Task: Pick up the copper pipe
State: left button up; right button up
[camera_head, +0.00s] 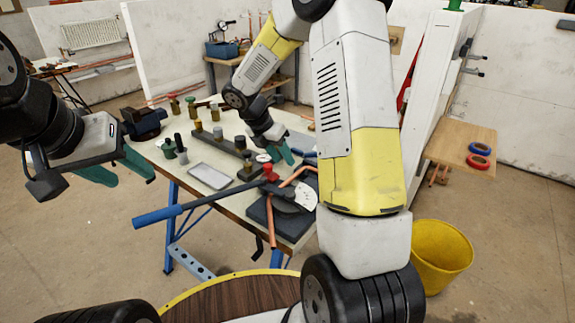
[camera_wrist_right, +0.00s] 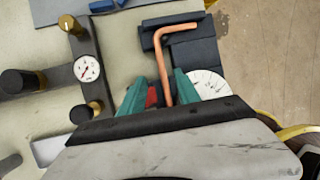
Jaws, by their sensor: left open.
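The copper pipe (camera_head: 293,178) is bent and lies at the near right of the workbench, beside a dark bender with a white dial plate. In the right wrist view the copper pipe (camera_wrist_right: 165,62) has an L shape, its long leg running down between my fingers. My right gripper (camera_head: 284,156) is open over the bench, near the pipe; in the wrist view its teal fingers (camera_wrist_right: 159,85) stand apart on either side of the pipe's lower end. I cannot tell whether they touch it. My left gripper (camera_head: 138,172) is open and empty, left of the bench.
A blue-handled bar (camera_head: 190,205) sticks out over the bench's near edge. A copper-coloured piece (camera_head: 270,222) hangs down at that edge. Several valves, a gauge block (camera_head: 232,150) and a vise (camera_head: 145,122) stand on the bench. A yellow bucket (camera_head: 441,255) is on the floor right.

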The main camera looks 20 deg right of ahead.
aim_at(294, 175)
jog(key=x, duration=0.6)
jog(key=shift+d, duration=0.2)
jog(key=shift+d+f, duration=0.2)
jog(key=shift+f, duration=0.25)
jog(key=shift+f, duration=0.25)
grip_shut()
dwell(1.4)
